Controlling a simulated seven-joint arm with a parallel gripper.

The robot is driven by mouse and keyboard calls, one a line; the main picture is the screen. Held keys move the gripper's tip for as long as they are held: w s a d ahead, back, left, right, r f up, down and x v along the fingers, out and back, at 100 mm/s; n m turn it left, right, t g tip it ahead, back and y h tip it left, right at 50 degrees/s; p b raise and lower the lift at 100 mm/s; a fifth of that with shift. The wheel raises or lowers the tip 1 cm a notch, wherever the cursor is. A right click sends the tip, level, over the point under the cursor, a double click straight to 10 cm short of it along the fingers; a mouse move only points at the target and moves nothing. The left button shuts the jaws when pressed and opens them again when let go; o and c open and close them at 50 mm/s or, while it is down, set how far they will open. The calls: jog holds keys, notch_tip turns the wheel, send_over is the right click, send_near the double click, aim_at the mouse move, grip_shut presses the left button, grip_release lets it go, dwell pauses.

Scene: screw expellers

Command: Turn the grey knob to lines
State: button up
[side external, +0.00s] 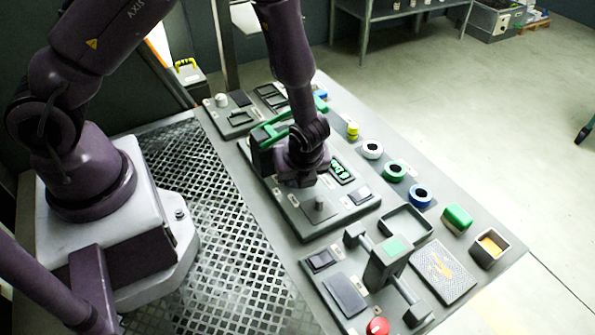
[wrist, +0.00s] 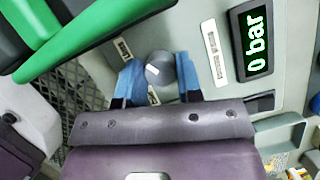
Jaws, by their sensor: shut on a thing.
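The grey knob (wrist: 164,66) is a round dial with a small white mark on its face, seen in the wrist view. My gripper (wrist: 158,78) has its two blue fingers on the left and right sides of this knob, shut on it. White labels with small, unreadable print sit on the panel to the left (wrist: 122,50) and right (wrist: 213,54) of the knob. In the side external view my gripper (side external: 303,172) is down at the panel and hides the knob it holds.
A green lever (wrist: 90,38) is close to the left of my gripper. A display (wrist: 256,42) reads 0 bar. Coloured rings, a red button (side external: 378,326) and a tray (side external: 406,222) are farther off.

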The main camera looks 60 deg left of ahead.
dwell(0.4)
jog(key=o, duration=0.9)
jog(key=v, duration=1.3)
jog(key=shift+s, duration=0.15)
